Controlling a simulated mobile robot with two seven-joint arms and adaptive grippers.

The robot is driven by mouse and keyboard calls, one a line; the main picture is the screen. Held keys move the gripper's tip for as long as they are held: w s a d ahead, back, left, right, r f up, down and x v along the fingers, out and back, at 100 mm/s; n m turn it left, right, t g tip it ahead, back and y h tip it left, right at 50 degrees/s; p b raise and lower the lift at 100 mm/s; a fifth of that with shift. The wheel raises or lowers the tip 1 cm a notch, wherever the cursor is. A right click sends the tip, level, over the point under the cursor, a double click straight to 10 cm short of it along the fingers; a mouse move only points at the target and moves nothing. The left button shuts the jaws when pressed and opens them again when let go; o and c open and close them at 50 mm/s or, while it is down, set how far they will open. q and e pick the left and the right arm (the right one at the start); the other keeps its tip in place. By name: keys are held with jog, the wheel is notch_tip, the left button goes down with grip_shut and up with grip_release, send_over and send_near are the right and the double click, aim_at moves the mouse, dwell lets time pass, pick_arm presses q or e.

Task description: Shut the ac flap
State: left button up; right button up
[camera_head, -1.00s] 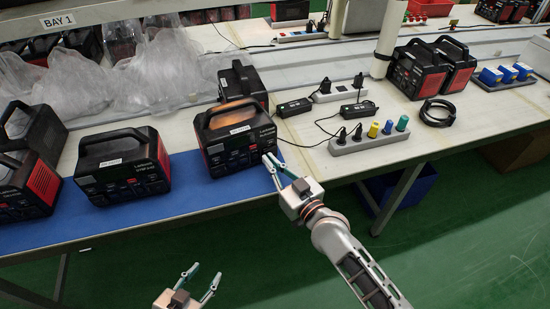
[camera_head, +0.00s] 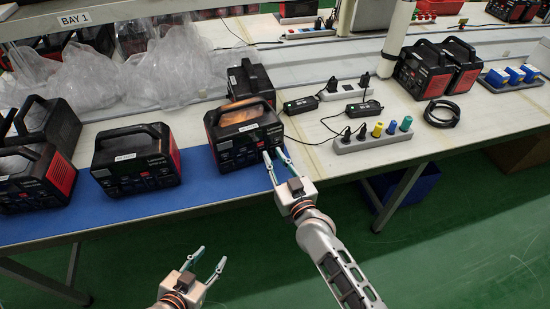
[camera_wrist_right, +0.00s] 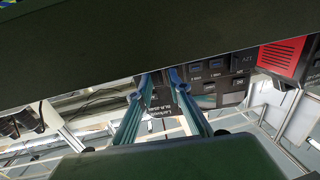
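A black power station (camera_head: 240,140) with red sides stands near the front edge of the blue mat. Its front panel (camera_wrist_right: 215,72) shows in the right wrist view, with blue buttons and sockets. My right gripper (camera_head: 275,153) is at the lower right of that front, its two fingers a little apart. In the wrist view the fingertips (camera_wrist_right: 160,80) overlap the panel's edge; I cannot tell whether they touch it. I cannot make out the ac flap or its position. My left gripper (camera_head: 211,257) is open and empty, low in front of the table.
Another power station (camera_head: 135,165) stands to the left on the blue mat (camera_head: 195,187), and one (camera_head: 250,80) stands behind. A power strip with coloured plugs (camera_head: 372,143) and adapters lie to the right. Plastic bags (camera_head: 150,70) lie at the back. The floor in front is clear.

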dwell(0.3)
jog(key=v, duration=1.2)
jog(key=s+d+f+g+h, duration=0.5)
jog(key=s+d+f, duration=0.9)
jog(key=d, duration=0.3)
jog(key=shift+d+f+m, duration=0.4)
jog(key=shift+f, duration=0.5)
jog(key=shift+s, duration=0.15)
